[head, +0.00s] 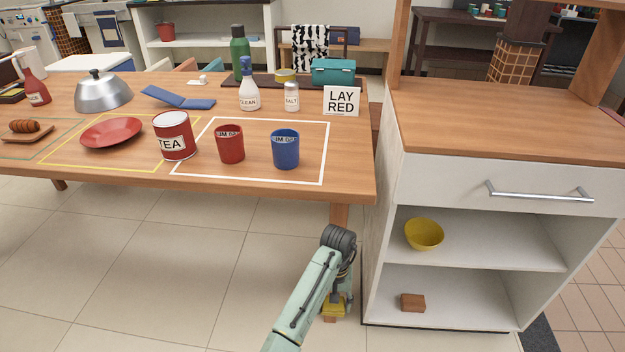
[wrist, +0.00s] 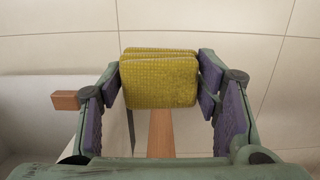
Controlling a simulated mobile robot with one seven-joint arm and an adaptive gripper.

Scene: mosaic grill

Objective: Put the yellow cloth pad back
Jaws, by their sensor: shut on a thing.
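The yellow cloth pad (wrist: 158,80) is a folded, textured square held between the purple finger pads of my gripper (wrist: 160,85) in the wrist view. My gripper is shut on it. In the head view the yellow pad (head: 334,307) shows low over the tiled floor, in front of the table and just left of the white cabinet (head: 370,290). My own arm covers part of it and of the gripper. A brown wooden strip shows below the pad in the wrist view; I cannot tell what it belongs to.
The cabinet's open shelves hold a yellow bowl (head: 424,234) above and a brown block (head: 412,302) below. The wooden table (head: 350,185) carries a red cup (head: 230,144), a blue cup (head: 285,149), a TEA tin (head: 174,136) and a LAY RED sign (head: 342,100). Floor to the left is clear.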

